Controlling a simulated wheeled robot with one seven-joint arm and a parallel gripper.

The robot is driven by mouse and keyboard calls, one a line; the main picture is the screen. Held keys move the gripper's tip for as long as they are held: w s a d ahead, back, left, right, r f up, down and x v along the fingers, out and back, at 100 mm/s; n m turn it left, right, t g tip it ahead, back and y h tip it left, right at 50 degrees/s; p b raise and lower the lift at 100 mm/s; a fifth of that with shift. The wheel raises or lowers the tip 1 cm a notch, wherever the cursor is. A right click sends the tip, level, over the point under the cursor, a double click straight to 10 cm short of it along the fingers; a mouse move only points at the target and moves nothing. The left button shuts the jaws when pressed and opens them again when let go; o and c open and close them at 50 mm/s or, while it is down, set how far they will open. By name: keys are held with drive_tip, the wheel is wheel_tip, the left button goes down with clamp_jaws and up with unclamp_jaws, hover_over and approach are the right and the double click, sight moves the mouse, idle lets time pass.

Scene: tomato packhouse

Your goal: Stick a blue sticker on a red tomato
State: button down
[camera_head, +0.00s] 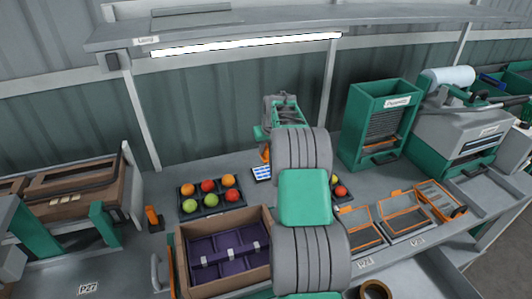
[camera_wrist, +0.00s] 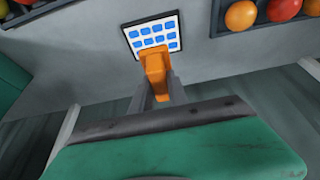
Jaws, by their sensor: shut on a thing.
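My gripper (camera_wrist: 163,97) is shut on an orange hand tool (camera_wrist: 155,68), whose end is at the lower edge of a white sheet of blue stickers (camera_wrist: 153,35) in the wrist view. I cannot tell whether the tool touches the sheet. In the head view the sheet (camera_head: 262,173) lies on the bench, partly hidden by my arm. A dark tray (camera_head: 213,211) left of it holds red, orange and green tomatoes, including a red tomato (camera_head: 208,185) at the back and another red tomato (camera_head: 232,196) at the front right. A red tomato (camera_head: 341,191) also shows right of my arm.
A brown box (camera_head: 181,262) with a purple divided insert stands at the front. A small orange object (camera_head: 153,217) stands left. Orange-framed trays (camera_head: 403,222) and a green dispenser (camera_head: 376,120) are at right. A lit shelf (camera_head: 245,45) hangs above the bench.

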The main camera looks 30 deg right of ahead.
drive_tip(key=shift+f+b, duration=1.25)
drive_tip(key=shift+f, duration=1.8)
drive_tip(key=shift+f+b, duration=0.55)
drive_tip(key=shift+f, duration=0.05)
drive_tip(key=shift+r, duration=0.1)
drive_tip(key=shift+r+p, duration=1.65)
drive_tip(key=shift+r, duration=1.8)
